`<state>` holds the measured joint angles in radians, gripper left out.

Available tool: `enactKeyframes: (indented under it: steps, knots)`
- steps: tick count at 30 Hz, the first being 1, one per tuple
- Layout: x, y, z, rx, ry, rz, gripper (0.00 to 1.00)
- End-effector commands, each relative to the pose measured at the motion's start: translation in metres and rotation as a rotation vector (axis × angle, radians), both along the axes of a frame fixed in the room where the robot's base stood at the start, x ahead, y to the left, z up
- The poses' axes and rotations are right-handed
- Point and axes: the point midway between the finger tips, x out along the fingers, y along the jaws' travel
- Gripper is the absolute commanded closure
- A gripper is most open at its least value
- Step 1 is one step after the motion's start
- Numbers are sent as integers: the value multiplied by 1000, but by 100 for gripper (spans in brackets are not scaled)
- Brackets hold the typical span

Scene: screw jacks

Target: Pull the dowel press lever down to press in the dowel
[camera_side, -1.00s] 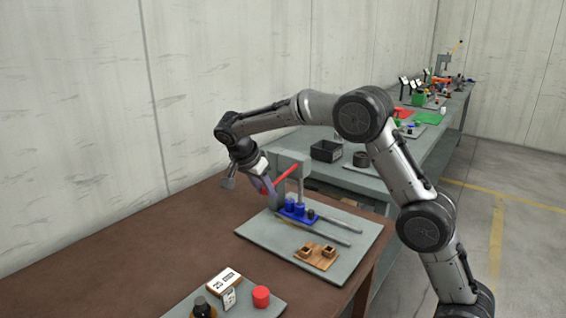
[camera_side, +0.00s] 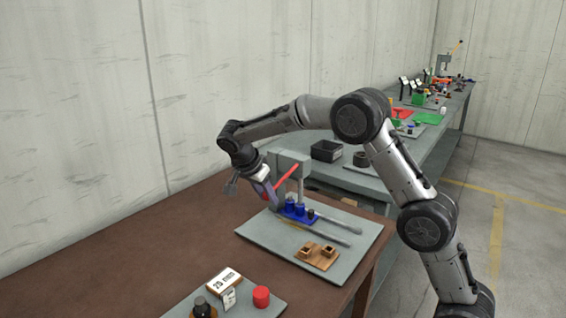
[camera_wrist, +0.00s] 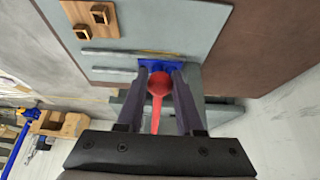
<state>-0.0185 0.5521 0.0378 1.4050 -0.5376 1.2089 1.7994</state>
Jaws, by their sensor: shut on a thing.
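The dowel press (camera_side: 290,163) is a grey upright frame on a grey base plate (camera_side: 352,262). Its red lever (camera_side: 287,179) slopes down to the left from the frame. My gripper (camera_side: 271,199) is at the lever's lower left end. In the wrist view, the lever's red ball knob (camera_wrist: 159,82) sits between the two fingers of my gripper (camera_wrist: 160,76), which is shut on it. A blue fixture (camera_side: 298,211) with round blue parts stands under the press, and it also shows beyond the knob in the wrist view (camera_wrist: 152,65). The dowel cannot be made out.
Two grey bars (camera_side: 318,233) lie on the plate in front of the press. A wooden block with two square sockets (camera_side: 316,252) is at the front. Another plate with a red cylinder (camera_side: 261,297) and a label stand (camera_side: 224,281) is nearer. The brown table (camera_side: 150,255) is clear at left.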

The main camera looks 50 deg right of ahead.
Motion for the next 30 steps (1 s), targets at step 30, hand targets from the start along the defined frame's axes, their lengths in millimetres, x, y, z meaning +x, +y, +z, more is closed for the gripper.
enactKeyframes:
  steps: [30]
  knots:
    - [-2,-7,-15,-2,9,-4,100]
